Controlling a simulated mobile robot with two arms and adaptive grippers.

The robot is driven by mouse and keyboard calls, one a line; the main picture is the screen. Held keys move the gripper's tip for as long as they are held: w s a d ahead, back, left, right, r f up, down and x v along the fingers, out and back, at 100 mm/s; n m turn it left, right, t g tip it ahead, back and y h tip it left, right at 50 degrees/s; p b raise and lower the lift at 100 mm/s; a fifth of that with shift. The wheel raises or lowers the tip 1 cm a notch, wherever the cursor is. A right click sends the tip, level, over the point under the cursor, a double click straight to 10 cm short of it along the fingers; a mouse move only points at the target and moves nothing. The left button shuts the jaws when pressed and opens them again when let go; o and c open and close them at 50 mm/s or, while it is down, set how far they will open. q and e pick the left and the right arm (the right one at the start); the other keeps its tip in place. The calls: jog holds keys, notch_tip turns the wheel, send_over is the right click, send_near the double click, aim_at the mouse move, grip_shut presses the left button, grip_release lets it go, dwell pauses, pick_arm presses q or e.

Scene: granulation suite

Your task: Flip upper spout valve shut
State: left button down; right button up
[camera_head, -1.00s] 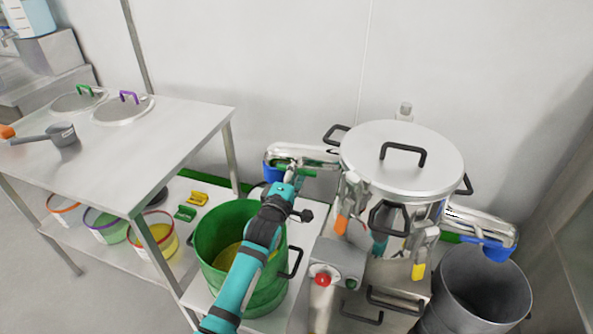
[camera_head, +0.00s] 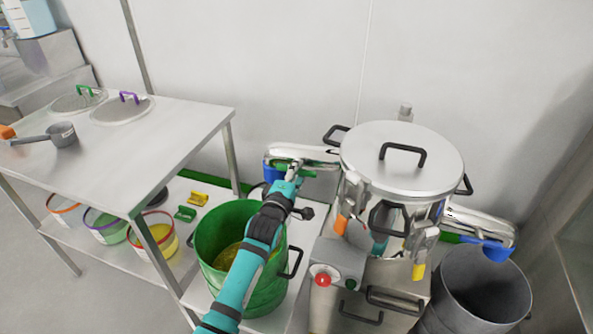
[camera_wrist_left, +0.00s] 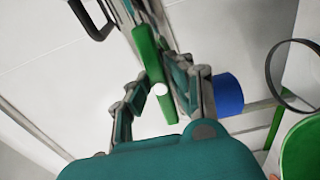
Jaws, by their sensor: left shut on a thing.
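The upper spout (camera_head: 318,152) sticks out to the left of the steel vessel (camera_head: 402,165), with a blue end piece (camera_head: 274,174). Its green valve handle (camera_head: 306,172) shows at the spout's underside. In the left wrist view the green handle (camera_wrist_left: 147,52) runs lengthwise between my fingers. My left gripper (camera_head: 291,174) is shut on this handle, with a finger on each side (camera_wrist_left: 162,88). The blue end piece (camera_wrist_left: 228,95) is just right of the fingers there. The gripper hides part of the handle in the head view. My right gripper is not in view.
A green bucket (camera_head: 205,238) with yellow contents stands below my left arm. A control box with a red button (camera_head: 323,280) stands right of it. A lower spout (camera_head: 478,226) points right over a grey bin (camera_head: 448,318). A steel table (camera_head: 175,122) is at left.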

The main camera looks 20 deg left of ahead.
pick_arm(q)
jog(key=m+p, duration=0.2)
jog(key=m, duration=0.2)
jog(key=m+p, duration=0.1)
jog(key=m, duration=0.3)
jog(key=shift+m, duration=0.3)
jog(key=m+p, duration=0.1)
jog(key=m, duration=0.3)
jog(key=shift+m, duration=0.3)
jog(key=shift+m+p, duration=0.35)
jog(key=shift+m, duration=1.85)
jog(key=c, duration=1.2)
grip_release()
